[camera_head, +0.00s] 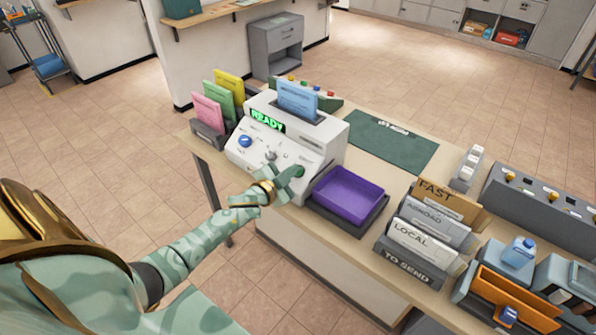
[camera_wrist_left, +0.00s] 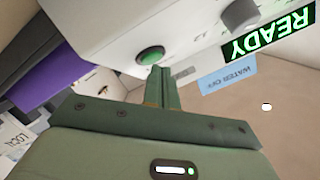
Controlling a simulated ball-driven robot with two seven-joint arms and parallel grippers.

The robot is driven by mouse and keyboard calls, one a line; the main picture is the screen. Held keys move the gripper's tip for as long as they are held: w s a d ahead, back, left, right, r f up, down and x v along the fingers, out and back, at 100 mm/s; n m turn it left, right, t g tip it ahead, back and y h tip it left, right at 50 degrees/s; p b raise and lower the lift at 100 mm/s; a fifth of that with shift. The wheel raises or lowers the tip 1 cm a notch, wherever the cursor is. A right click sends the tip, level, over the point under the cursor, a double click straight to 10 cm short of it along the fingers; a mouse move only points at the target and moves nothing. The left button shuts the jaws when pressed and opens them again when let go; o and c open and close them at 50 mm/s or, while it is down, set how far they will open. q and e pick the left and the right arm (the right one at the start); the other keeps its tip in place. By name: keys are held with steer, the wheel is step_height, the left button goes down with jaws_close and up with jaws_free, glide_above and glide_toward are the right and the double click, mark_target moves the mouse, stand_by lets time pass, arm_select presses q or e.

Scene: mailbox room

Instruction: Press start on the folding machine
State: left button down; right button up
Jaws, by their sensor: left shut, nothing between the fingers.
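The white folding machine (camera_head: 318,136) stands on the table with a lit green READY display (camera_head: 267,121). The display also shows upside down in the left wrist view (camera_wrist_left: 268,36). A blue sheet (camera_head: 297,97) stands in its top. Its front has a blue knob (camera_head: 245,141) and a round green button (camera_wrist_left: 151,55) low on the panel. My left gripper (camera_head: 294,172) is shut and empty at the machine's front lower right. In the left wrist view its fingertips (camera_wrist_left: 158,69) are right at the button's edge; I cannot tell whether they touch it. My right gripper is not in view.
A purple tray (camera_head: 348,193) sits close to the right of my left gripper. Pink, green and yellow cards (camera_head: 218,106) stand left of the machine. A letter sorter (camera_head: 425,235) and an orange holder (camera_head: 512,297) stand further right. A green mat (camera_head: 385,139) lies behind the tray.

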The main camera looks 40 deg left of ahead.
arm_select(q)
steer(key=shift+w+f+b, duration=0.2)
steer(key=shift+f+b, duration=0.1)
stand_by(0.4)
stand_by(0.4)
steer(key=shift+s+r+p, duration=0.45)
steer(key=shift+r+p, duration=0.2)
steer(key=shift+p, duration=0.2)
steer(key=s+r+p, duration=0.2)
steer(key=p, duration=0.1)
steer(key=r+p, duration=0.2)
steer(key=shift+s+a, duration=0.15)
steer(key=shift+s, duration=0.25)
